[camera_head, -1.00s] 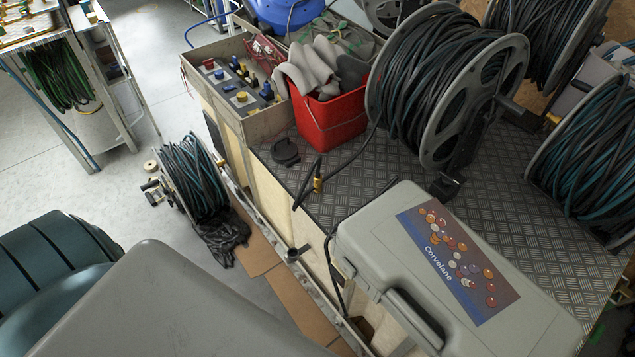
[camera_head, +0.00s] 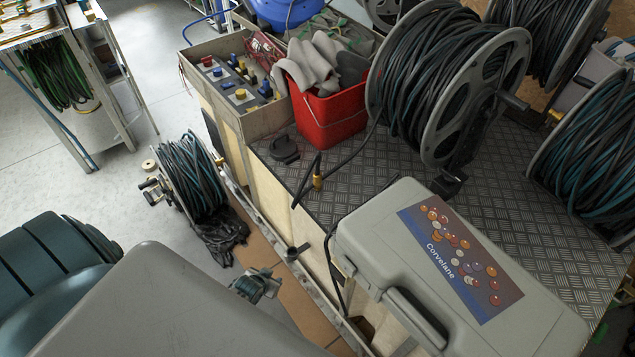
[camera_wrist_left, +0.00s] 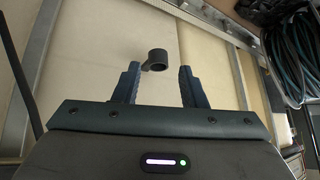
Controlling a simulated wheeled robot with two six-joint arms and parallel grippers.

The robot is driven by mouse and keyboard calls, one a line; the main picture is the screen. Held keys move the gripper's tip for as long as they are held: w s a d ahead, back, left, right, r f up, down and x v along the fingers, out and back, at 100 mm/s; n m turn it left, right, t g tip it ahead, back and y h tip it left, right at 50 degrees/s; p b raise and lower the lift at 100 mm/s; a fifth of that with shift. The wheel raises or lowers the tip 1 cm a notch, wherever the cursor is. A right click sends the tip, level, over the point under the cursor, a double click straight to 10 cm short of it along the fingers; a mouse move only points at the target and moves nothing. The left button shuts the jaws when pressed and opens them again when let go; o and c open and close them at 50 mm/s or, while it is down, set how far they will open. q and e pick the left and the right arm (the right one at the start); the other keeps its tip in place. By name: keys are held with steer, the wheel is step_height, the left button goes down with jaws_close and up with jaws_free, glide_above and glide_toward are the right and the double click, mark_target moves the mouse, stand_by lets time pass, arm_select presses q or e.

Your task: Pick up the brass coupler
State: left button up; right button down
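The brass coupler (camera_head: 317,182) is a small yellow-gold fitting on a black hose, near the left edge of the tread-plate deck in the head view. I cannot make it out in the left wrist view. My left gripper (camera_head: 264,284) is below and left of it, outside the deck by the cart's side. In the left wrist view my left gripper (camera_wrist_left: 159,76) is open, its two dark fingers apart with nothing held. My right gripper is not in view.
A dark ring holder (camera_head: 296,253) sticks out from the cart's side; it also shows beyond my fingertips (camera_wrist_left: 157,60). A grey case (camera_head: 370,235) lies right of the coupler. A red bucket (camera_head: 330,118) and a large hose reel (camera_head: 440,90) stand behind it.

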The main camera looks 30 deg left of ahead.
arm_select(q)
steer(key=w+r+t, duration=0.3)
steer(key=w+r, duration=0.8)
steer(key=r, duration=0.3)
steer(key=t+h+b, duration=0.1)
steer(key=t+b, duration=0.1)
steer(key=t, duration=0.2)
glide_toward(316, 171)
steer(key=shift+m, duration=0.3)
steer(key=x, duration=0.2)
steer(key=r+p+x, duration=0.1)
steer(key=x, duration=0.2)
steer(key=shift+w+d, duration=0.2)
steer(key=shift+x, duration=0.75)
steer(key=x, duration=0.2)
steer(key=p+x, duration=0.1)
steer(key=x, duration=0.1)
steer(key=shift+a+f, duration=0.15)
steer(key=shift+f, duration=0.25)
steer(key=shift+s, duration=0.1)
jaws_close()
